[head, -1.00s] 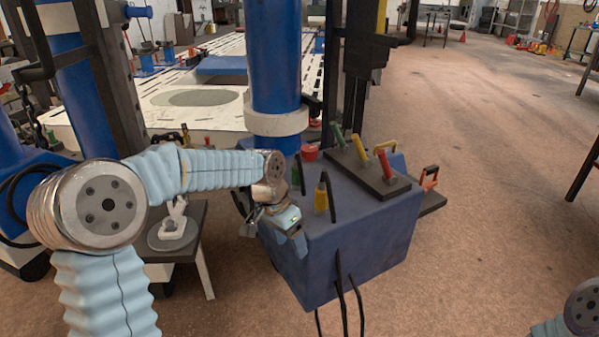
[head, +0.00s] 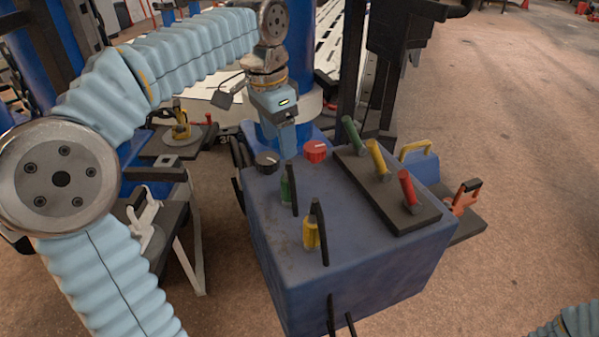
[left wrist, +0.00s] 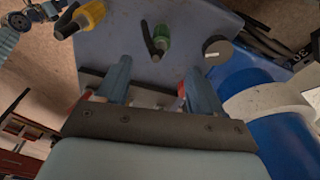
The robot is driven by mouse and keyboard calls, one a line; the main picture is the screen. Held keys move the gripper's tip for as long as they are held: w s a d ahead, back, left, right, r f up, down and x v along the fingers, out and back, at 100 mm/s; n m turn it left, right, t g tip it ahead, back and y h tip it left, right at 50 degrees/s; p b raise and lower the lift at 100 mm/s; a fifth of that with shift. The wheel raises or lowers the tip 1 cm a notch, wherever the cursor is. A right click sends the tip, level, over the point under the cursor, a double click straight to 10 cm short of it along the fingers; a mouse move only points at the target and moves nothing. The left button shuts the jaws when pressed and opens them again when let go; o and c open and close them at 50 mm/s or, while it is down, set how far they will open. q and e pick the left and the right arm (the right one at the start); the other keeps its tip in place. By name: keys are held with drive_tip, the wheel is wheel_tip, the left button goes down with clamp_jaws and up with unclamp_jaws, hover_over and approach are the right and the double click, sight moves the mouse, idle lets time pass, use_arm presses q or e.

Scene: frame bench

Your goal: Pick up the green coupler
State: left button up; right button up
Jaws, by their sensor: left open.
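The green coupler (head: 287,186) stands on top of the blue box (head: 275,240), with a black handle-like piece beside it. It also shows in the left wrist view (left wrist: 162,38), beyond my fingertips. My left gripper (head: 285,150) is above the back part of the box, pointing down and behind the coupler. In the left wrist view its two blue fingers are apart with nothing held between them (left wrist: 157,78). A yellow coupler (head: 311,232) stands nearer the front of the box. My right gripper is out of view.
A black knob (head: 267,160) and a red knob (head: 316,151) sit near the back of the box. A dark plate bears green (head: 353,132), yellow (head: 377,158) and red (head: 407,188) levers on the right. A blue column stands behind my gripper. Open floor lies to the right.

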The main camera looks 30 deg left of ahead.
sight(288, 177)
use_arm(q)
drive_tip(key=f, duration=0.2)
drive_tip(key=f+b, duration=0.1)
drive_tip(key=f, duration=0.2)
drive_tip(key=w+f, duration=0.1)
drive_tip(key=f, duration=0.1)
drive_tip(key=shift+d+f, duration=0.25)
drive_tip(key=shift+f, duration=0.1)
drive_tip(key=f, duration=0.3)
drive_tip(key=w+f+b, duration=0.1)
drive_tip(key=f, duration=0.1)
drive_tip(key=shift+d+f, duration=0.2)
drive_tip(key=shift+f, duration=0.1)
drive_tip(key=shift+c, duration=0.5)
clamp_jaws()
drive_tip(key=shift+r, duration=0.15)
